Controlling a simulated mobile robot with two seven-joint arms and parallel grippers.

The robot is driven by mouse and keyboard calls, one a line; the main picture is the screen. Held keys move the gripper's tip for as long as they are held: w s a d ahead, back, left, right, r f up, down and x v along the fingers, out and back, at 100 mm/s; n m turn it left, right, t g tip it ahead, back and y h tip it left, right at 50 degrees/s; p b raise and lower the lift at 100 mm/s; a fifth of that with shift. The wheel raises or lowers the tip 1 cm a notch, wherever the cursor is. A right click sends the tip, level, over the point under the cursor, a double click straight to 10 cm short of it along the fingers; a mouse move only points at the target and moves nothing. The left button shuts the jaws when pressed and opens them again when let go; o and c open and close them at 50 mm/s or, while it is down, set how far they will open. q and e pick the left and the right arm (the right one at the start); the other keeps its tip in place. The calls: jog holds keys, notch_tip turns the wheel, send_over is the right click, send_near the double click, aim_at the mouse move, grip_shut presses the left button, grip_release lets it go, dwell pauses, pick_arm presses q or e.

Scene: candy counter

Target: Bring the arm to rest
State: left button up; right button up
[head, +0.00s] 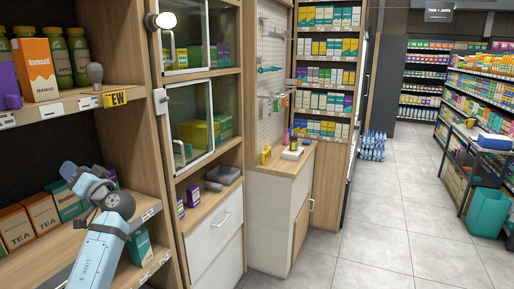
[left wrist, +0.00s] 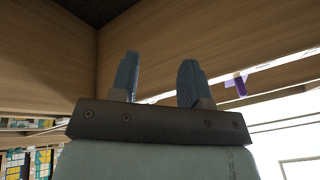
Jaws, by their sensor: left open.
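My left arm comes in from the lower left in the head view. Its gripper (head: 75,172) is inside the lower bay of the wooden shelf, in front of the tea boxes. In the left wrist view the two blue fingers (left wrist: 157,80) stand apart with nothing between them, so the gripper is open and empty. Behind them are wooden panels of the shelf (left wrist: 185,35). My right gripper is in neither view.
Orange tea boxes (head: 13,228) and a green box (head: 138,247) stand near my arm. An orange box (head: 35,70) is on the shelf above. Glass-door cabinets (head: 190,117) and a counter (head: 285,165) are to the right.

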pick_arm(q)
jog(key=w+a+f+m+p, duration=0.25)
jog(key=a+f, duration=0.35)
jog(key=a, duration=0.4)
jog(key=w+d+f+m+t+h, duration=0.5)
jog(key=w+f+h, duration=0.25)
jog(key=h, duration=0.25)
jog(key=w+d+t+h, duration=0.2)
jog(key=d+t+h, duration=0.1)
jog(key=d+h, duration=0.4)
jog(key=s+d+f+m+g+h, duration=0.1)
jog(key=s+d+f+h, duration=0.1)
jog(key=s+d+f, duration=0.45)
jog(key=s+d+f+m+g+h, duration=0.15)
jog(key=s+d+f, duration=0.25)
jog(key=s+f, duration=0.55)
jog(key=s+d+f+g+h, duration=0.1)
jog(key=s+d+f, duration=0.3)
jog(key=s, duration=0.7)
jog(key=s+d+f+n+g, duration=0.1)
jog(key=s+d+f, duration=0.4)
jog(key=s, duration=0.6)
jog(key=s+d+f+n+g+h, duration=0.1)
jog(key=s+d+f, duration=0.4)
jog(key=s, duration=0.6)
jog(key=shift+f+g+h+b, duration=0.3)
jog(key=shift+g+h+b, duration=0.05)
